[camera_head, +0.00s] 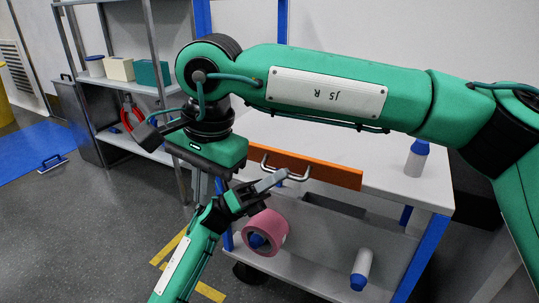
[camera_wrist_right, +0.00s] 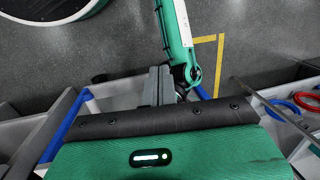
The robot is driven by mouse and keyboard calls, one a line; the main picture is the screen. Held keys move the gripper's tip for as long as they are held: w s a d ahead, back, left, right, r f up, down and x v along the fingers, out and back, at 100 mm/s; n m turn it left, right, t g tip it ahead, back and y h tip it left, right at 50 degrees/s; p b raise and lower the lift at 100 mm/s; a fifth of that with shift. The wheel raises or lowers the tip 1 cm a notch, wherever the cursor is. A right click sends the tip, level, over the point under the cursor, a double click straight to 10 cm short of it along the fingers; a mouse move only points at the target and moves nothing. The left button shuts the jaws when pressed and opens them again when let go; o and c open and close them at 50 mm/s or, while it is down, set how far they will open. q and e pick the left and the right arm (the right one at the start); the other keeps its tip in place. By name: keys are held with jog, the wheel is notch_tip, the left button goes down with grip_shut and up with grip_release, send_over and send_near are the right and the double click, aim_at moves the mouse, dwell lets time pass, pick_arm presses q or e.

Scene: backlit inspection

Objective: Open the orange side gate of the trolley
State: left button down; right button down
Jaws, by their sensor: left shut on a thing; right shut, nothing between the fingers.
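The orange side gate (camera_head: 325,172) is a flat bar along the near side of the trolley's white top (camera_head: 395,185). A grey metal handle (camera_head: 300,176) stands out from it. My left gripper (camera_head: 278,178) reaches up from below and is shut on this handle. My right gripper (camera_head: 204,184) hangs left of the gate, under its green hand, apart from the gate. In the right wrist view its grey fingers (camera_wrist_right: 158,86) are together and empty. My right arm crosses above the trolley and hides part of its top.
A white bottle with a blue cap (camera_head: 416,160) stands on the trolley top. A pink roll (camera_head: 279,235) and another bottle (camera_head: 363,262) are on the lower shelf. A metal rack (camera_head: 165,90) with boxes stands at left. Floor at lower left is open, with yellow markings (camera_head: 207,291).

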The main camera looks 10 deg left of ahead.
aim_at(270, 169)
pick_arm(q)
jog(key=shift+w+f, duration=0.1)
pick_arm(e)
jog(key=w+d+r+t+h, duration=0.2)
jog(key=w+d+r, duration=0.1)
jog(key=w, duration=0.3)
jog(key=w+d+r+t+h, duration=0.2)
jog(key=w+d+r+t, duration=0.1)
jog(key=w+d+r, duration=0.15)
jog(key=x, duration=0.7)
jog(key=a+x, duration=0.1)
jog(key=x, duration=0.2)
jog(key=shift+w+f, duration=0.15)
jog(key=shift+f, duration=0.3)
jog(key=shift+s+a+f, duration=0.15)
jog(key=shift+s+f, duration=0.3)
jog(key=shift+f, duration=0.25)
pick_arm(q)
jog(key=c, duration=1.5)
grip_release()
pick_arm(e)
jog(key=shift+w+f, duration=0.1)
pick_arm(q)
jog(key=shift+r, duration=0.25)
